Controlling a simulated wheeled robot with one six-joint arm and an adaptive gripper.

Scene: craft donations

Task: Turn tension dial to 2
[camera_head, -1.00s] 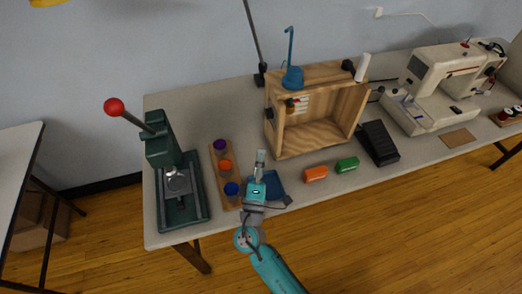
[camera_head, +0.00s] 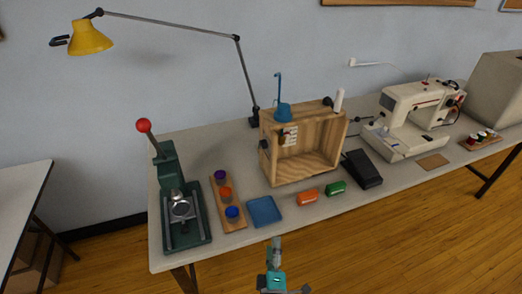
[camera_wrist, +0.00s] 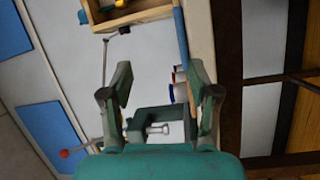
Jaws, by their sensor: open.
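A cream sewing machine (camera_head: 402,110) stands at the right back of the table; a dial on it is too small to make out. An open-fronted wooden box (camera_head: 300,165) stands mid-table. It has a black knob (camera_head: 264,145) on its left side, another black knob (camera_head: 327,101) at the top right, and a small white card (camera_head: 290,138) inside. I cannot tell which part is the tension dial. My gripper (camera_head: 276,242) appears in front of the table's front edge, below the blue tray. In the wrist view my gripper (camera_wrist: 163,95) is open with nothing between its fingers.
A green press (camera_head: 170,172) with a red-balled lever stands at the left. Beside it are a wooden rack (camera_head: 240,222) of cups, a blue tray (camera_head: 264,211), orange (camera_head: 307,197) and green (camera_head: 336,188) blocks, and a black pedal (camera_head: 363,169). A yellow lamp (camera_head: 90,38) arches above.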

